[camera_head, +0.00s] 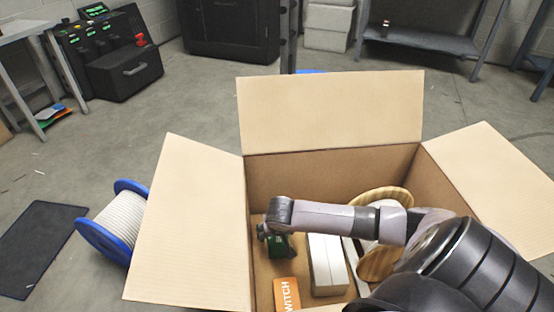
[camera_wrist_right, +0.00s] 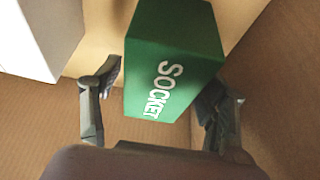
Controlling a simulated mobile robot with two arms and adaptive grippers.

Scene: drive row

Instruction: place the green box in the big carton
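The big carton (camera_head: 335,171) stands open with its flaps spread outward. The green box (camera_head: 279,247) is inside it, towards the left. In the right wrist view the green box (camera_wrist_right: 176,62) shows the word SOCKET and sits tilted between my fingers. My right gripper (camera_head: 265,230) reaches down into the carton at the green box. Its fingers (camera_wrist_right: 160,92) are spread, with a narrow gap at the left finger; the right finger is close to the box, and contact there is unclear. The box's underside is hidden. My left gripper is not in view.
An orange box (camera_head: 287,294), a white box (camera_head: 327,265) and a wooden-flanged spool (camera_head: 377,264) are also in the carton. A blue-and-white spool (camera_head: 117,222) and a dark mat (camera_head: 36,245) are on the floor to the left. My right arm crosses the carton's right side.

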